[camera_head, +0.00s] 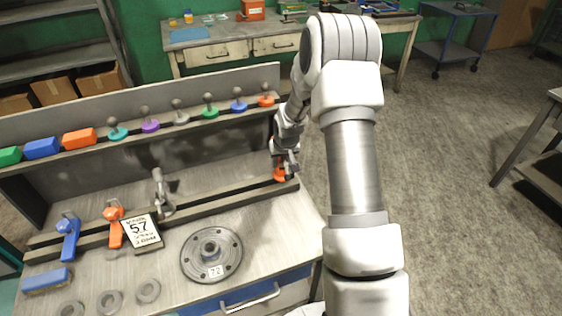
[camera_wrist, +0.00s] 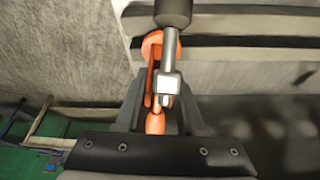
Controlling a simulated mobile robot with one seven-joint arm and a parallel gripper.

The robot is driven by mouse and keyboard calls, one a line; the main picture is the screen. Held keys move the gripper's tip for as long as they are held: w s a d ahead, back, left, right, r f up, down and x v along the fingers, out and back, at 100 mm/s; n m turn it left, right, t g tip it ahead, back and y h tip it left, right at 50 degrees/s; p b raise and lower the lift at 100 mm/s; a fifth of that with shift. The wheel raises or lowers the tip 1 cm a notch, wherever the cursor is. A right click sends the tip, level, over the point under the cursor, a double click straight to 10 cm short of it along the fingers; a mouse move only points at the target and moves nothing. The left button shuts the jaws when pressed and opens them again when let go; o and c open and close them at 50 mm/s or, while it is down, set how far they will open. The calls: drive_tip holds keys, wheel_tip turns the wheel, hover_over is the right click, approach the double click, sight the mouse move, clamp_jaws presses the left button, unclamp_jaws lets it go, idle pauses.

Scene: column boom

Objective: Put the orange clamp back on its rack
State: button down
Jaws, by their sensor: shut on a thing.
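My gripper (camera_head: 285,160) is at the right end of the bench rails (camera_head: 230,190). It is shut on an orange clamp (camera_head: 279,174), whose lower part shows just below the fingers, close to the rail end. In the wrist view, the orange clamp (camera_wrist: 155,122) and its grey metal bar lie between the fingers of my gripper (camera_wrist: 160,100). I cannot tell whether it touches the rail. Another orange clamp (camera_head: 114,212) sits at the rails' left part, beside a blue clamp (camera_head: 69,225). A grey clamp (camera_head: 160,190) stands on the rails between. Which part is the rack is unclear.
A card marked 57 (camera_head: 141,233) leans by the left orange clamp. A round flange marked 72 (camera_head: 211,254) lies in front of the rails. A shelf (camera_head: 165,127) behind holds coloured knobs and blocks. Several grey rings (camera_head: 110,301) and a blue brush (camera_head: 47,280) lie front left.

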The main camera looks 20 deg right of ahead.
drive_tip(key=shift+f+b, duration=0.65)
drive_tip(key=shift+f, duration=0.1)
drive_tip(key=shift+r, duration=0.1)
drive_tip(key=c, duration=0.8)
unclamp_jaws()
drive_tip(key=shift+r+p, duration=2)
drive_tip(key=shift+r, duration=1.75)
drive_tip(key=o, duration=0.6)
drive_tip(key=shift+c, duration=0.2)
